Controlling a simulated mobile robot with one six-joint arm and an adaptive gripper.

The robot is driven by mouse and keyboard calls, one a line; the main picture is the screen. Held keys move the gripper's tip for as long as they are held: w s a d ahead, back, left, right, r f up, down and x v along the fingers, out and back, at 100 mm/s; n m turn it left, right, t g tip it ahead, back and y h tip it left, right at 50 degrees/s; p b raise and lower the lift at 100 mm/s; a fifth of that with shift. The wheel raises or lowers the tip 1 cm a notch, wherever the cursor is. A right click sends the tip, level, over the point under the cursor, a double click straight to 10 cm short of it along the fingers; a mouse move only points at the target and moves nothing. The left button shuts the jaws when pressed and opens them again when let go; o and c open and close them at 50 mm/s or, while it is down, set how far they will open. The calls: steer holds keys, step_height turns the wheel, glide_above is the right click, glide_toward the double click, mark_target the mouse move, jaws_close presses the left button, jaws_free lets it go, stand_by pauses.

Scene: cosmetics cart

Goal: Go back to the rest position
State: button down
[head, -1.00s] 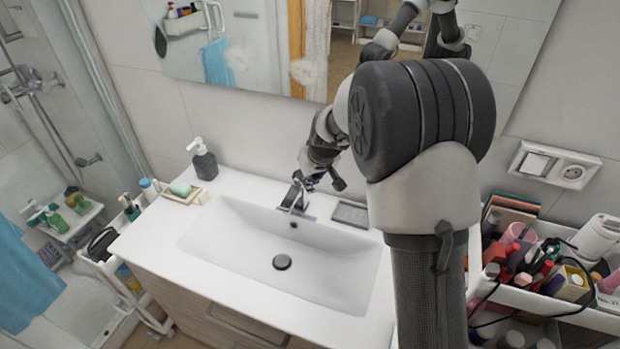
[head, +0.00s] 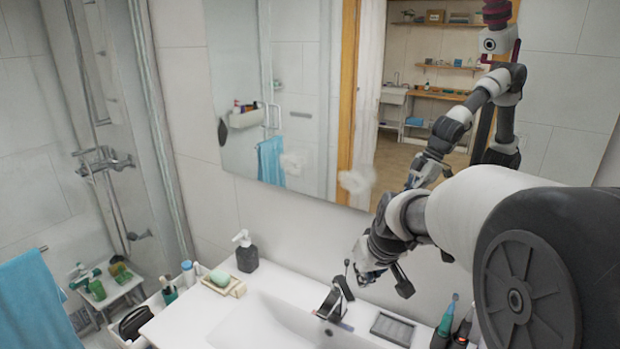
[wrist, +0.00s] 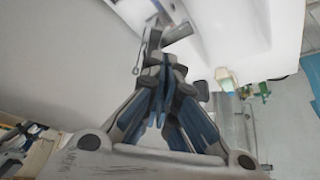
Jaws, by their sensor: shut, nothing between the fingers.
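My gripper (head: 378,280) is above the back of the white sink counter in the head view, close to the faucet (head: 333,303) and below the mirror. In the wrist view my gripper (wrist: 168,72) shows its fingers drawn together with nothing between them. The faucet stands behind the basin (head: 275,325), and a thin dark rod with a small knob shows just beside it. My arm reaches in from the right of the head view and hides part of the wall and counter there.
The mirror (head: 300,120) covers the back wall. A dark soap dispenser (head: 246,255) and a soap dish (head: 224,287) with green soap stand left of the basin. A flat grey tray (head: 392,328) and toothbrushes (head: 447,318) are on the right. A blue towel (head: 35,298) hangs at the left.

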steer(key=s+a+f+m+b, duration=0.1)
steer(key=s+b, duration=0.5)
steer(key=s, duration=2.5)
steer(key=shift+s+m+g+h, duration=0.25)
steer(key=shift+m+g+h, duration=0.15)
